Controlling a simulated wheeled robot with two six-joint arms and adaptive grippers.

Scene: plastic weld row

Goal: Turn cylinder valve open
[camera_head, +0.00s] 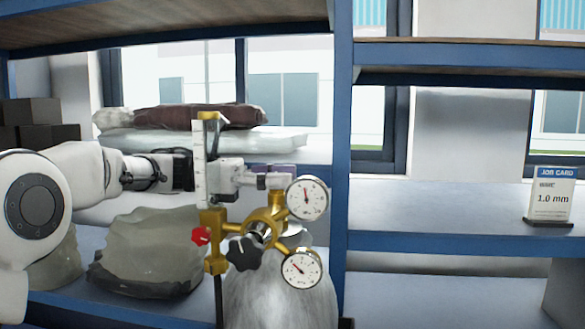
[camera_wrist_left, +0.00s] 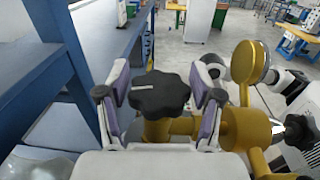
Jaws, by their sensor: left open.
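The grey gas cylinder (camera_head: 282,295) stands in front of the shelf, with a brass regulator (camera_head: 262,228) and two round gauges (camera_head: 307,198) on it. In the left wrist view, a black lobed valve knob (camera_wrist_left: 159,94) with a white mark sits on a brass stem. My left gripper (camera_wrist_left: 160,103) is open, with one purple-padded finger on each side of this knob; I cannot tell whether the pads touch it. In the head view, my left gripper (camera_head: 272,178) is above the regulator, and the knob between its fingers is hidden. My right gripper is not made out.
A white scaled flow tube (camera_head: 199,165), a red knob (camera_head: 200,235) and a black knob (camera_head: 243,250) are close by the regulator. A blue shelf post (camera_head: 342,150) stands just right of the gauges. Bags (camera_head: 150,250) lie on the left shelves. A job card (camera_head: 552,195) stands at right.

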